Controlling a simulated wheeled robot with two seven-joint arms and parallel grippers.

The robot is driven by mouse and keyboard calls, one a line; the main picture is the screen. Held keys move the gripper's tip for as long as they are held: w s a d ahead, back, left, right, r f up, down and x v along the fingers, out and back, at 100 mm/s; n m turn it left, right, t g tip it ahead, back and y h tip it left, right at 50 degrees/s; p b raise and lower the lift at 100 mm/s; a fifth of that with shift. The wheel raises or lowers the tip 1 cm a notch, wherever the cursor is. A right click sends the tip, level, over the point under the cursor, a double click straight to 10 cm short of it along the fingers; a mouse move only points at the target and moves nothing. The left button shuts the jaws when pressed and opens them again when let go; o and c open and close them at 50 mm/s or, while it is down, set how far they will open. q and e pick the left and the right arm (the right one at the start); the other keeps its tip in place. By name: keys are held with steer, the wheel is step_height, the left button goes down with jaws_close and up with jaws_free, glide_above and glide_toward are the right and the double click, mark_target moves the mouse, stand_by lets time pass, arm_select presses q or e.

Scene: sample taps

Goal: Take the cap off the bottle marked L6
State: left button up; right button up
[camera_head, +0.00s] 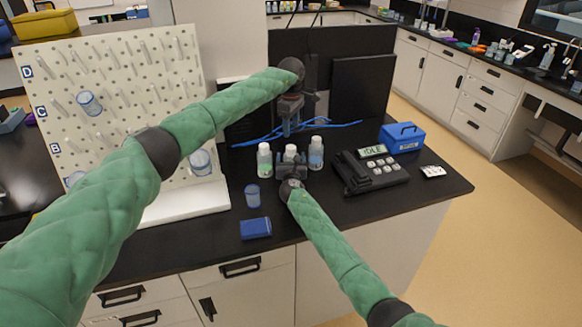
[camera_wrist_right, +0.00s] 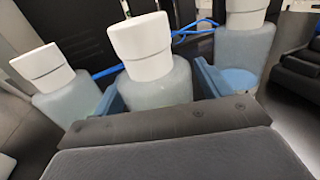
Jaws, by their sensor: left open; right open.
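Three white-capped bottles stand in a row on the black bench: a left bottle (camera_head: 265,162), a middle bottle (camera_head: 290,151) and a right bottle (camera_head: 316,155). All caps appear on, and I cannot read the mark L6 on any. My left gripper (camera_head: 290,130) is open and points down just above the middle bottle. My right gripper (camera_head: 291,163) is open in front of the middle bottle and hides its lower part. In the right wrist view its blue fingers stand either side of the middle bottle (camera_wrist_right: 158,85); I cannot tell whether they touch it.
A device reading IDLE (camera_head: 373,172) and a blue box (camera_head: 402,137) stand to the right. A blue cup (camera_head: 252,196) and a blue block (camera_head: 255,228) are near the front edge. A white pegboard (camera_head: 120,95) rises at left. Blue cables (camera_head: 340,125) lie behind.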

mark_target(291, 147)
arm_select(q)
steer(key=shift+f, duration=0.1)
arm_select(e)
steer(key=shift+f, duration=0.1)
arm_select(q)
steer(key=shift+w, duration=0.1)
arm_select(e)
steer(key=shift+w, duration=0.1)
steer(key=shift+c, duration=1.4)
jaws_close()
arm_select(q)
steer(key=shift+f, duration=0.1)
steer(key=m, duration=0.6)
steer(key=shift+r+m, duration=0.2)
steer(key=shift+m, duration=0.2)
steer(key=m, duration=0.6)
steer(key=shift+m, duration=0.3)
steer(key=shift+f, duration=4.05)
